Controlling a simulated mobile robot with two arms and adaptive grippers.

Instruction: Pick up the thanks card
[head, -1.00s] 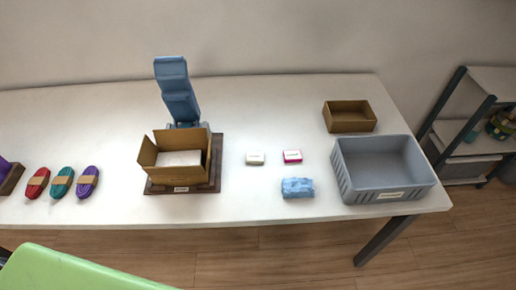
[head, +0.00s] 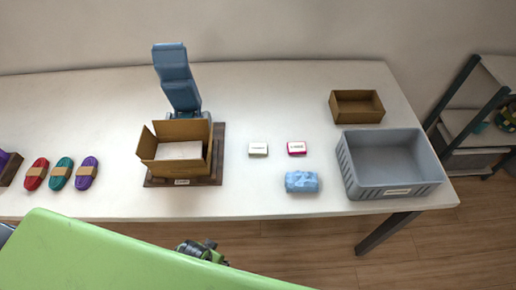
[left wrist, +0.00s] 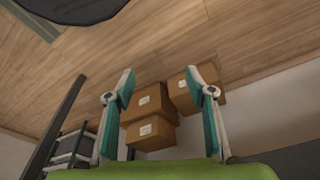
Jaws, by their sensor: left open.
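Two small flat card-like items lie side by side near the middle of the table: a white one (head: 258,149) and a pink-edged one with a white top (head: 297,148). Both carry print too small to read, so I cannot tell which is the thanks card. My left gripper (left wrist: 160,82) is open and empty in the left wrist view, with floor and brown boxes beyond it. It is away from both items. In the head view a small dark and green part of mine shows past the green arm, below the table's front edge. My right gripper is not seen.
An open cardboard box (head: 180,150) stands on a dark base before a blue upright device (head: 176,78). A blue bundle (head: 301,182), grey crate (head: 343,165) and small brown box (head: 357,106) are to the right. Several cord bundles lie left. Brown boxes (left wrist: 150,130) stand on the floor.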

